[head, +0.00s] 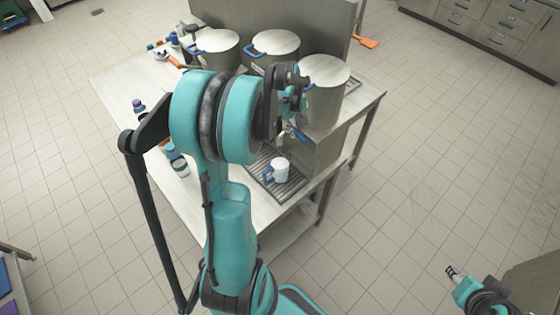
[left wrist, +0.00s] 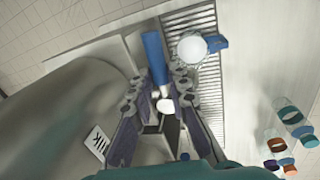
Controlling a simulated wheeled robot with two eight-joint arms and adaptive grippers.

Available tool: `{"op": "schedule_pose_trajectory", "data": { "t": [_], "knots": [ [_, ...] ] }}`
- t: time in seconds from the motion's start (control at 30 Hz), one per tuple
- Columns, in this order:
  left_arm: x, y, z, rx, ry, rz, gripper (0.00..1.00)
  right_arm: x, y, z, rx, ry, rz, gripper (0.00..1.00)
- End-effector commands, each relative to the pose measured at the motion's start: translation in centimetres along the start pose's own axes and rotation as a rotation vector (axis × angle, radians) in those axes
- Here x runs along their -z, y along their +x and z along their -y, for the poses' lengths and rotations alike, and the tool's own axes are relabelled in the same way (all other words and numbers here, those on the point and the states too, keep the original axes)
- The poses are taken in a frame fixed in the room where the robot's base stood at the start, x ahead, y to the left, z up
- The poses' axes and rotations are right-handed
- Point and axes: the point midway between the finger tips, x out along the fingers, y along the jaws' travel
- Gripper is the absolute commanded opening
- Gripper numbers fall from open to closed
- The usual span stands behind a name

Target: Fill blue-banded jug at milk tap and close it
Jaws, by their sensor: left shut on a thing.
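The milk tap's blue lever (left wrist: 155,58) stands between my left fingers, and my left gripper (left wrist: 160,100) is shut on it. In the head view my left gripper (head: 292,108) is at the front of the right-hand steel urn, partly hidden by my arm. A white jug with a blue handle (head: 279,171) stands upright on the drip tray below. It also shows in the left wrist view (left wrist: 192,47), with a pale round top; the milk level is unclear. A label reading "Milk" (left wrist: 97,143) is on the urn. My right gripper (head: 453,271) is far off at lower right, too small to judge.
The slatted drip tray (head: 290,190) lies at the table's right front. Three lidded steel urns (head: 325,75) stand along the back. Several colour-banded containers (left wrist: 288,112) stand on the table's left part. An orange tool (head: 367,42) shows behind.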

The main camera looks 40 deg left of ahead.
Motion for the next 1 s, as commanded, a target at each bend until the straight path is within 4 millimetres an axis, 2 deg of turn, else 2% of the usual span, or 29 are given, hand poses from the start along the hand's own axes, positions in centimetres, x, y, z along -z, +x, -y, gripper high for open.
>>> {"op": "schedule_pose_trajectory", "data": {
  "t": [0.13,0.3,0.73,0.77,0.83,1.0],
  "knots": [
    [-0.03,0.05,-0.1,0.0,-0.016,-0.003,0.0,-0.07,0.1,0.0,0.0,0.0,0.0,0.4],
    [-0.05,0.17,-0.55,-0.001,-0.117,-0.023,0.0,-0.32,0.45,0.0,0.0,0.0,0.0,0.4],
    [0.0,0.11,-0.85,-0.003,-0.163,-0.032,0.0,-0.41,0.58,0.0,0.0,0.0,0.0,0.4],
    [0.0,0.11,-0.87,-0.004,-0.163,-0.032,0.23,-0.41,0.57,0.0,0.0,0.0,0.0,0.4],
    [-0.01,0.1,-0.86,-0.003,-0.162,-0.032,0.42,-0.4,0.57,0.0,0.0,0.0,0.0,0.4],
    [-0.02,0.12,-0.8,-0.002,-0.162,-0.032,0.42,-0.4,0.57,0.0,0.0,0.0,0.0,0.4]
  ]
}}
